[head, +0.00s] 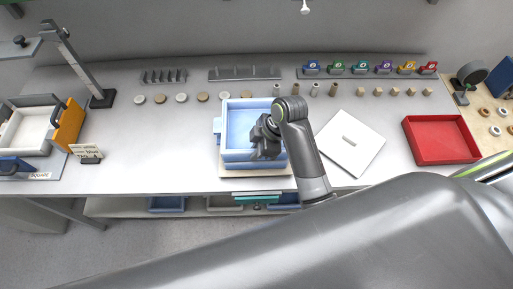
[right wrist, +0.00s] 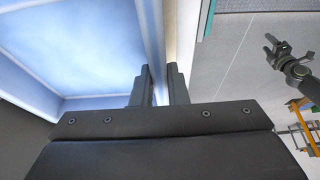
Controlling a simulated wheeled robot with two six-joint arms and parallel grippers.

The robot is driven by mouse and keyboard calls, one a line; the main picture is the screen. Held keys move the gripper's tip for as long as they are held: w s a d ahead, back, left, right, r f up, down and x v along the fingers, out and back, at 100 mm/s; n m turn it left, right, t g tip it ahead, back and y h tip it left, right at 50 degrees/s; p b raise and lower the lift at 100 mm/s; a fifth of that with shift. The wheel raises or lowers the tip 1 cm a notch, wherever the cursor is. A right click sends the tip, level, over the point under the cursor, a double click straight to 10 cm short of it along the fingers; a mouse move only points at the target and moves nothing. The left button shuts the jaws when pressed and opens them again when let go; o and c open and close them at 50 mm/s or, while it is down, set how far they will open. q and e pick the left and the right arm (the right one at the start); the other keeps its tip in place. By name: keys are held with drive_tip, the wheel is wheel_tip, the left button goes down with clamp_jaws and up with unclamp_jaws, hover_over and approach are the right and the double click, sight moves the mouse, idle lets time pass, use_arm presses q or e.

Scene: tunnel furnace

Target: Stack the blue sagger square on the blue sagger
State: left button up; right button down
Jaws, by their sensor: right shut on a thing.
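A light blue square sagger (head: 238,112), open at the top, is at the middle of the table. A blue band (head: 238,164) runs along its front below a pale line; I cannot tell if a second blue sagger sits squarely under it. My right gripper (head: 262,146) is shut on the sagger's front wall near the right. In the right wrist view, the two fingers (right wrist: 158,85) straddle the blue wall (right wrist: 154,40). A dark gripper, apparently my left one (right wrist: 272,45), hangs far off over the floor in that view; its jaw gap is too small to judge.
A pale board (head: 257,173) lies under the blue stack at the table's front edge. A white square lid (head: 358,154) and a red tray (head: 440,140) lie to the right. Small pieces (head: 181,98) line the back. A white tray (head: 28,128) and orange block (head: 70,124) stand left.

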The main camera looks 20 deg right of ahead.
drive_tip(key=shift+f, duration=0.3)
drive_tip(key=c, duration=1.4)
unclamp_jaws()
drive_tip(key=shift+o, duration=0.3)
drive_tip(key=shift+f, duration=0.1)
